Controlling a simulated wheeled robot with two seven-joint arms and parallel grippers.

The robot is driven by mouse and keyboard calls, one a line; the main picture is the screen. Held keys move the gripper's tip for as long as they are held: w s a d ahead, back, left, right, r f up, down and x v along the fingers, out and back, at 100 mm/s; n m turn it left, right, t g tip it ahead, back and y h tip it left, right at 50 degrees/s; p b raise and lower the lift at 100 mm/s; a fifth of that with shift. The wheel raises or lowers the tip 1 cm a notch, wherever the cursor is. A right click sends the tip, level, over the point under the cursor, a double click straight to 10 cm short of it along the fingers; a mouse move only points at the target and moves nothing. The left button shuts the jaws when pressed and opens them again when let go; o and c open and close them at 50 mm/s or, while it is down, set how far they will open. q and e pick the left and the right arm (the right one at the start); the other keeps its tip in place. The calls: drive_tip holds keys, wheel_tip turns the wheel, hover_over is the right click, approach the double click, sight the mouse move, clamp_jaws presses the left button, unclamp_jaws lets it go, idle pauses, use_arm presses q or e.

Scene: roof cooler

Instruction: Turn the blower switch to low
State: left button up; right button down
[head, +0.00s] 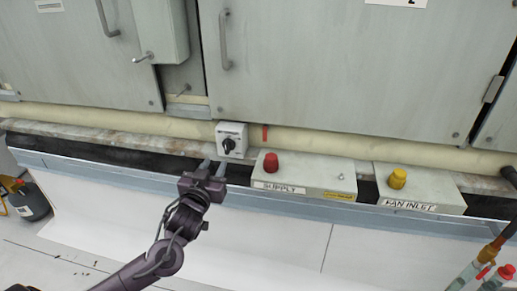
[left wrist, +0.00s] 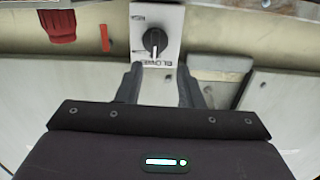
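The blower switch (head: 231,139) is a pale square plate with a black rotary knob, mounted on the cream ledge below the grey cabinet. In the left wrist view the black knob (left wrist: 154,41) shows a light pointer line running roughly up and down in the picture, and the plate's lettering is partly legible. I cannot tell which setting it marks. My left gripper (head: 214,166) is just below and in front of the switch, its fingers pointing towards it. In the left wrist view the left gripper (left wrist: 158,82) is open and empty, apart from the knob. My right gripper is not in view.
Cabinet doors rise behind.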

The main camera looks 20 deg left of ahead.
sight(226, 144)
use_arm(q)
drive_tip(key=shift+d+r+b+x, duration=0.15)
drive_tip(key=shift+r+x, duration=0.1)
drive_tip(key=shift+x, duration=1)
drive_tip(key=shift+d+r+b+x, duration=0.1)
drive_tip(key=shift+r+x, duration=0.1)
drive_tip(key=shift+x, duration=1.1)
drive_tip(key=shift+d+r+b+x, duration=0.15)
drive_tip(key=shift+r+x, duration=0.1)
drive_tip(key=shift+x, duration=1)
drive_tip(key=shift+w, duration=0.1)
drive_tip(key=shift+c, duration=0.4)
clamp_jaws()
